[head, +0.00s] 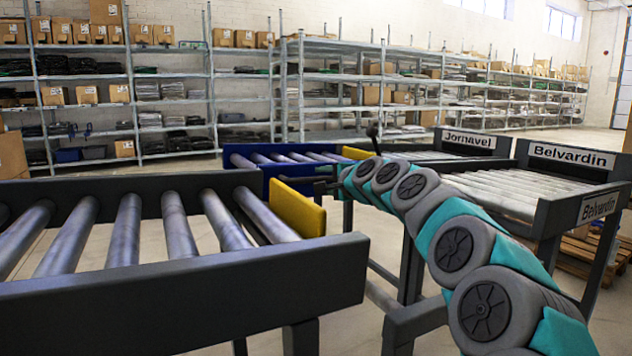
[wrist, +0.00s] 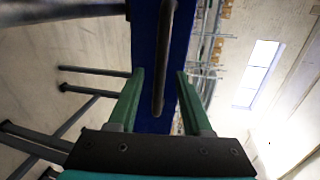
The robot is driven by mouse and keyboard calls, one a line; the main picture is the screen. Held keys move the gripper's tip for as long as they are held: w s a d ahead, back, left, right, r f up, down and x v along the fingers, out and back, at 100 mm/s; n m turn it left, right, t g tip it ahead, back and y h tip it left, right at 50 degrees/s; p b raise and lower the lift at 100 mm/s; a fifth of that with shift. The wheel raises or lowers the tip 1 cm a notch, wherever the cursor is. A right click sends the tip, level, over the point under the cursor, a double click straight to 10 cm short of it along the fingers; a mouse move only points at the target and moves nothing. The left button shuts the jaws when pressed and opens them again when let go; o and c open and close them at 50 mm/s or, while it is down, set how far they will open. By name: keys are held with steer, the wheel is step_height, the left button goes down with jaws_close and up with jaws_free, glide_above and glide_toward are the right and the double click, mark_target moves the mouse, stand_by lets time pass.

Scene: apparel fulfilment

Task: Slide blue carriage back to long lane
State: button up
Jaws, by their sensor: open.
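The blue carriage (head: 265,176) is a blue-framed section of rollers beyond the near conveyor in the head view, partly hidden by a yellow plate and my arm. In the wrist view its blue side (wrist: 180,45) fills the upper middle, with a dark bar handle (wrist: 163,55) along it. My gripper (wrist: 160,72) is open, with its green fingers on either side of the handle's lower part. I see a gap on both sides; contact is not visible. In the head view my gripper is hard to make out beyond my arm.
A roller conveyor (head: 180,269) with a yellow end plate (head: 297,208) stands at the near left. Lanes signed Jornavel (head: 469,139) and Belvardin (head: 571,157) are at the right. Another yellow plate (head: 357,153) is at the carriage's right. Stocked shelves (head: 210,75) line the back.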

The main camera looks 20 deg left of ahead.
mark_target(317, 180)
steer(key=shift+x, duration=1.2)
steer(key=shift+w+a+f, duration=0.15)
steer(key=shift+w+a, duration=0.15)
steer(key=shift+a, duration=0.1)
steer(key=shift+c, duration=0.3)
jaws_close()
